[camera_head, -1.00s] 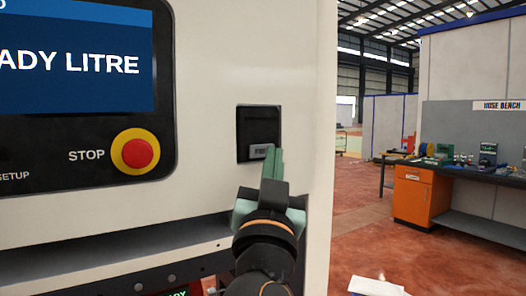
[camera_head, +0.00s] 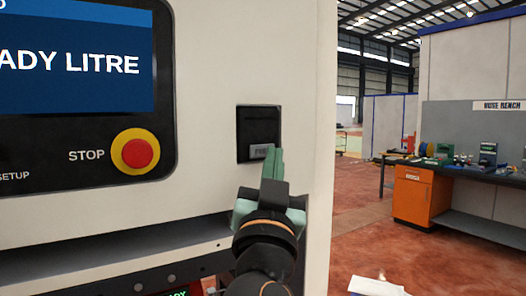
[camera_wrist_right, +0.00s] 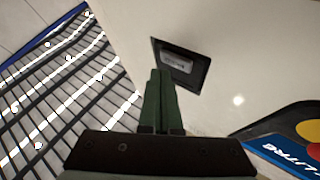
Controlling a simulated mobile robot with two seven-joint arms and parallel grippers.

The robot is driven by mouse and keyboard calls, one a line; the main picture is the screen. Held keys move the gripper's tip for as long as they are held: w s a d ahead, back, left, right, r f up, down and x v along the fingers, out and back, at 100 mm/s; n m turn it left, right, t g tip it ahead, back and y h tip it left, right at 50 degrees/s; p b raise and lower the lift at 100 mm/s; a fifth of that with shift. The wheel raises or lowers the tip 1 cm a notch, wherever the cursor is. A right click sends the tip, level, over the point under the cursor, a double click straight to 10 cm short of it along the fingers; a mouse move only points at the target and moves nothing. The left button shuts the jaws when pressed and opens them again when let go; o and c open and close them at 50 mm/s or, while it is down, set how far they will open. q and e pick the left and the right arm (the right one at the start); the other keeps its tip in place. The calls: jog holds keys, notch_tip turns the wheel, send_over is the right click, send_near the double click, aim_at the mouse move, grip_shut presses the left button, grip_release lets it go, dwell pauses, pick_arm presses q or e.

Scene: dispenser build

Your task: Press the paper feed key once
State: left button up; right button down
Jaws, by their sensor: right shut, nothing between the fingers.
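The paper feed key (camera_head: 259,151) is a small grey key at the bottom of a black recessed printer panel (camera_head: 259,125) on the cream dispenser front. In the right wrist view the key (camera_wrist_right: 175,61) sits inside the dark panel just beyond the fingertips. My right gripper (camera_head: 273,152) is shut and empty, its green fingers pointing up at the key's lower right edge. In the right wrist view the shut fingertips (camera_wrist_right: 160,72) lie just beside the key; I cannot tell whether they touch it. My left gripper is not in view.
A red STOP button (camera_head: 136,152) on a yellow ring and a blue screen (camera_head: 80,60) are left of the panel. A ledge (camera_head: 120,258) runs below.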

jog(key=shift+w+a+b, duration=0.25)
jog(key=shift+w+b, duration=0.1)
jog(key=shift+b, duration=0.1)
jog(key=shift+w+a, duration=0.2)
jog(key=shift+w, duration=0.1)
dwell(0.8)
jog(key=shift+f+b, duration=0.1)
jog(key=shift+b, duration=0.2)
jog(key=shift+s+d+b, duration=0.45)
jog(key=shift+s+b, duration=0.05)
jog(key=shift+s, duration=0.15)
